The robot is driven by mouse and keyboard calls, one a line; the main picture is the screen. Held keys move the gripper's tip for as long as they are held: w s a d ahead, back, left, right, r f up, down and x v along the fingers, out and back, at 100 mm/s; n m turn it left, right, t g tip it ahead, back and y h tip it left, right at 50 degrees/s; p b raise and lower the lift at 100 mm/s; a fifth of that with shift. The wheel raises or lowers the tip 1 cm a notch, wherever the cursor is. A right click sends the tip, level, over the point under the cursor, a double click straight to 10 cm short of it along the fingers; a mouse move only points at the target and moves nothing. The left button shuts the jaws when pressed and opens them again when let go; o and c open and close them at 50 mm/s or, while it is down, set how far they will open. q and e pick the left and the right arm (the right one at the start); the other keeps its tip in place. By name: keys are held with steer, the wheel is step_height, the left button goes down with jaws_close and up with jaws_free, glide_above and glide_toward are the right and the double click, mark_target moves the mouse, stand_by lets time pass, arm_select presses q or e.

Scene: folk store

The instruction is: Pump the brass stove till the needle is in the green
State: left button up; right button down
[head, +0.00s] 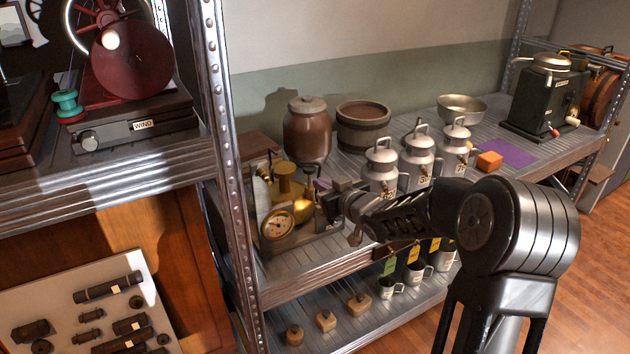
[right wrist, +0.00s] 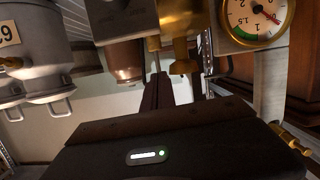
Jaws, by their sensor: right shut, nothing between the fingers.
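The brass stove (head: 284,188) stands on the left end of the grey shelf, with a round brass-rimmed pressure gauge (head: 277,224) at its front. In the right wrist view, which is upside down, the gauge (right wrist: 258,18) shows at top right. A red needle points to the lower right, apart from a green band at the dial's bottom. My right gripper (head: 324,202) is beside the stove's right side, shut and empty. Its dark fingers (right wrist: 157,82) point at brass fittings (right wrist: 180,48); whether they touch is unclear. The pump knob is hard to make out. My left gripper is out of view.
Metal milk cans (head: 418,158) stand close right of the stove. A brown crock (head: 307,135) and wooden tub (head: 363,127) are behind. A steel post (head: 232,160) rises at the left.

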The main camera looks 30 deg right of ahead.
steer(key=v, duration=0.2)
steer(key=shift+s+r, duration=0.25)
steer(key=shift+s, duration=0.05)
stand_by(0.5)
step_height(320, 180, up, 8)
steer(key=s, duration=0.2)
steer(key=shift+s, duration=0.25)
steer(key=shift+w+a, duration=0.1)
steer(key=shift+a, duration=0.05)
